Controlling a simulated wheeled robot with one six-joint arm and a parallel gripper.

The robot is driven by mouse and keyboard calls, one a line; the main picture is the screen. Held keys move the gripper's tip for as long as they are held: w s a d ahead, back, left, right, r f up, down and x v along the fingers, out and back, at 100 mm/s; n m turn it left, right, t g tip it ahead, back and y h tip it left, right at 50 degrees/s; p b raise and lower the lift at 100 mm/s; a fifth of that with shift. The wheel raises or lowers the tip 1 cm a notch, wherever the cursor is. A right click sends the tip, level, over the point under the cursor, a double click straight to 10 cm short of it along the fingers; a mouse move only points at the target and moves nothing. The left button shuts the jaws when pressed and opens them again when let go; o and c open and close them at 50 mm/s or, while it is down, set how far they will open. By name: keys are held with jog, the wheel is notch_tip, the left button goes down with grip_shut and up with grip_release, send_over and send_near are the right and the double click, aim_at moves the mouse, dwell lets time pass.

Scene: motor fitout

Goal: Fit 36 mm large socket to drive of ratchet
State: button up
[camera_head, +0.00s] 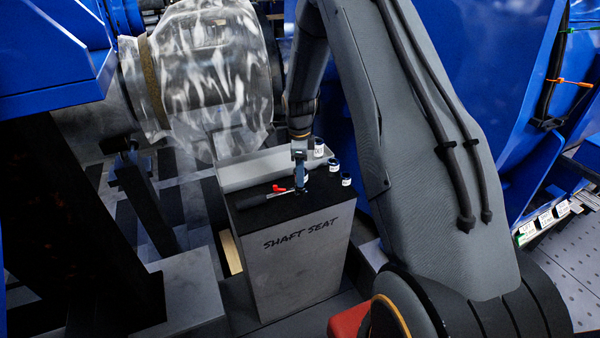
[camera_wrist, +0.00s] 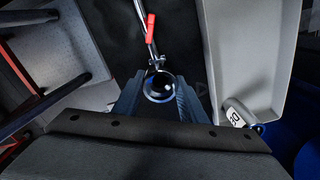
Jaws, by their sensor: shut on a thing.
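My gripper (camera_head: 301,184) is low over the black top of the shaft seat stand. Its two blue-grey fingers (camera_wrist: 160,92) are shut on a dark, round socket (camera_wrist: 160,88), seen from above in the wrist view. The ratchet (camera_head: 257,199) lies on the black top, with a dark handle and a red part. In the wrist view the ratchet (camera_wrist: 151,30) runs up from the socket, its metal end right at the socket's edge. The drive is hidden, so I cannot tell whether socket and drive touch. The held socket's size marking is not readable.
Several sockets with white labels stand to the right of my gripper, including one at the back (camera_head: 319,148) and one at the right (camera_head: 346,180). A grey tray (camera_wrist: 250,45) borders the black top. A wrapped machine part (camera_head: 210,75) stands behind at left.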

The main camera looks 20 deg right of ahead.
dwell(0.3)
jog(key=o, duration=1.4)
jog(key=shift+c, duration=0.2)
notch_tip(320, 180, up, 7)
jog(key=shift+r+b, duration=0.15)
jog(key=shift+b, duration=0.7)
jog(key=shift+a+r, duration=0.1)
jog(key=shift+r, duration=0.2)
